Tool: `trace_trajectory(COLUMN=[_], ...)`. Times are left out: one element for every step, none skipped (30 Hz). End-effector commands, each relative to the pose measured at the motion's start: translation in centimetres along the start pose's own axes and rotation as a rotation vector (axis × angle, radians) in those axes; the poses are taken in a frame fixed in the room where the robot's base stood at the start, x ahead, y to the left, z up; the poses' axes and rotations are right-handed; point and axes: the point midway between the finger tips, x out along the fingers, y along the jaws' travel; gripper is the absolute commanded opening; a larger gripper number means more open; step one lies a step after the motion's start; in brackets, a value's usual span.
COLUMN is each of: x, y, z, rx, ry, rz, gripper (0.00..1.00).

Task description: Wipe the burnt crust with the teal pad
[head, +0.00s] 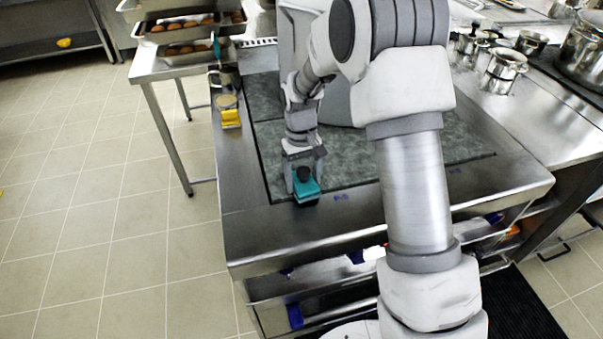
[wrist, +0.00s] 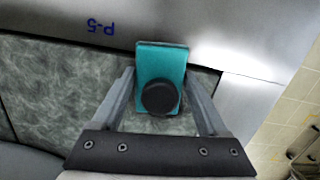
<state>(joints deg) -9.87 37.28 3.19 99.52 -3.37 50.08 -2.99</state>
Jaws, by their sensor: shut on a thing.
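The teal pad (head: 306,188) has a round black knob on top. It is at the front edge of the grey-green mottled surface (head: 350,168) of the steel counter. My gripper (head: 305,180) is shut on the pad by its knob. In the wrist view the teal pad (wrist: 161,62) lies between the two fingers of my gripper (wrist: 160,92), with the black knob toward me. Whether the pad touches the surface, I cannot tell. No burnt crust can be made out; my arm and the pad hide part of the surface.
A yellow item (head: 230,118) and a small container (head: 227,101) stand at the counter's left edge. Trays of round brown food (head: 185,48) are behind at left. Steel pots (head: 503,70) stand at right. A blue "P-5" mark (wrist: 101,27) is on the steel rim.

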Motion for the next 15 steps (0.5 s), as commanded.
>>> trace_trajectory(x=[0.1, 0.1, 0.2, 0.2, 0.2, 0.2, 0.2, 0.2, 0.2, 0.2, 0.2, 0.2, 0.1, 0.1, 0.1], y=[0.0, -0.1, -0.1, -0.1, -0.1, -0.1, -0.2, -0.3, -0.4, -0.6, -0.8, -1.1, -1.4, -1.7, -2.0], z=[0.4, 0.5, 0.7, 0.7, 0.8, 0.8, 0.8, 0.8, 0.8, 0.7, 0.7, 0.7, 0.6, 0.6, 0.6], rx=[0.0, 0.0, 0.0, 0.0, 0.0, 0.0, 0.0, -0.001, -0.001, -0.002, -0.002, -0.002, -0.002, -0.002, -0.003], ry=[-0.001, -0.001, -0.002, -0.002, -0.002, -0.002, -0.003, -0.003, -0.003, -0.003, -0.003, -0.003, -0.003, -0.003, -0.003], rz=[0.0, 0.0, 0.0, 0.0, 0.0, 0.0, 0.0, 0.0, 0.0, -0.001, -0.001, -0.001, -0.001, -0.001, -0.001], gripper=[0.07, 0.07, 0.07, 0.07, 0.07, 0.07, 0.07, 0.07, 0.07, 0.07, 0.07, 0.07, 0.07, 0.07, 0.07])
